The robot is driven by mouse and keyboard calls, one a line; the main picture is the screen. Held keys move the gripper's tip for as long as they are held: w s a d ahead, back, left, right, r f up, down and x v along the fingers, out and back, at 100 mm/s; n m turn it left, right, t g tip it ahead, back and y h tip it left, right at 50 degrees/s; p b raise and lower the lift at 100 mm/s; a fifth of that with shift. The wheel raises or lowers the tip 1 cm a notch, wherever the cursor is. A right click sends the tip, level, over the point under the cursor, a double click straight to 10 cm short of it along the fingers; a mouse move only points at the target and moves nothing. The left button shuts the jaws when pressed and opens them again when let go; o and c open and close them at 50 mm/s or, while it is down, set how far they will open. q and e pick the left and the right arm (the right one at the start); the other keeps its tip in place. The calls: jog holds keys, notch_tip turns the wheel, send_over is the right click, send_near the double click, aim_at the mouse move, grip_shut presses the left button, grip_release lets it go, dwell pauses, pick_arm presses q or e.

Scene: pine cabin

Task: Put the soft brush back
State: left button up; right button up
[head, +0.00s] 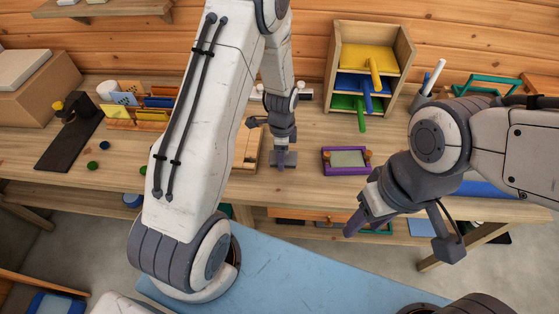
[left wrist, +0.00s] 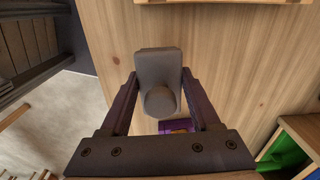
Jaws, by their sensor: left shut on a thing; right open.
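My left gripper (head: 283,148) is low over the middle of the workbench, shut on a grey block with a round handle. This grey block, apparently the soft brush (left wrist: 157,70), sits between the two fingers in the left wrist view. Its grey base (head: 287,162) shows under the fingers in the head view, at or just above the bench top; bristles cannot be made out. My right gripper (head: 402,235) is open and empty in front of the bench's front edge, at the right.
A purple-rimmed tray (head: 347,172) lies right of the brush. Behind it stands a wooden rack (head: 407,57) with yellow, blue and green handled pieces. A wooden piece (head: 246,148) is close on the left. Bare bench top (head: 308,134) lies between brush and rack.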

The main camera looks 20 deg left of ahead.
pick_arm(q)
jog(key=shift+a+f, duration=0.3)
jog(key=shift+f, duration=0.2)
notch_tip(320, 180, down, 3)
jog(key=shift+p, duration=0.7)
jog(key=shift+f, duration=0.2)
jog(key=shift+f, duration=0.2)
jog(key=o, duration=1.2)
jog(key=shift+r, duration=0.1)
jog(key=shift+r, duration=0.1)
